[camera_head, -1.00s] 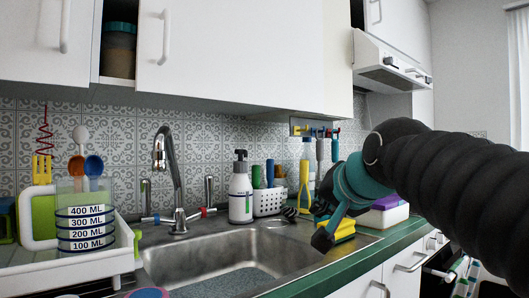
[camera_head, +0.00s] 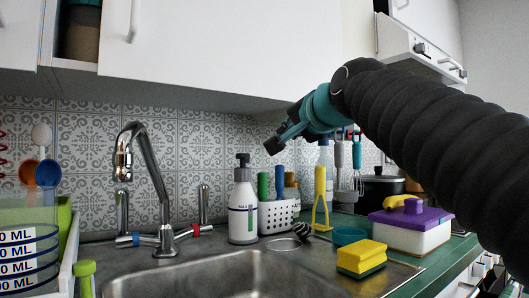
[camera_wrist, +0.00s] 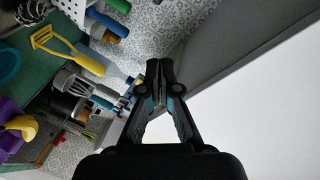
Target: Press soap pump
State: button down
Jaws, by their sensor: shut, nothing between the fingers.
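The soap pump bottle (camera_head: 243,208) is white with a dark pump head (camera_head: 243,160). It stands upright behind the sink, to the right of the faucet. My gripper (camera_head: 273,146) is shut and empty. In the head view it is up and to the right of the pump head, apart from it, under the wall cabinet. In the wrist view my gripper (camera_wrist: 156,75) shows its fingertips together against the cabinet's underside. The soap bottle cannot be made out clearly in the wrist view.
A white basket (camera_head: 279,214) with colored handles stands right of the bottle. The faucet (camera_head: 150,180) rises to its left. A yellow sponge (camera_head: 361,257) and a purple-lidded box (camera_head: 410,230) lie on the right. The wall cabinet (camera_head: 210,60) hangs overhead.

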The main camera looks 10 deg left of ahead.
jog(key=w+a+f, duration=0.3)
jog(key=w+a, duration=0.3)
jog(key=a, duration=0.2)
jog(key=shift+w+a+f+p, duration=0.35)
jog(key=shift+a+f, duration=0.05)
dwell(0.3)
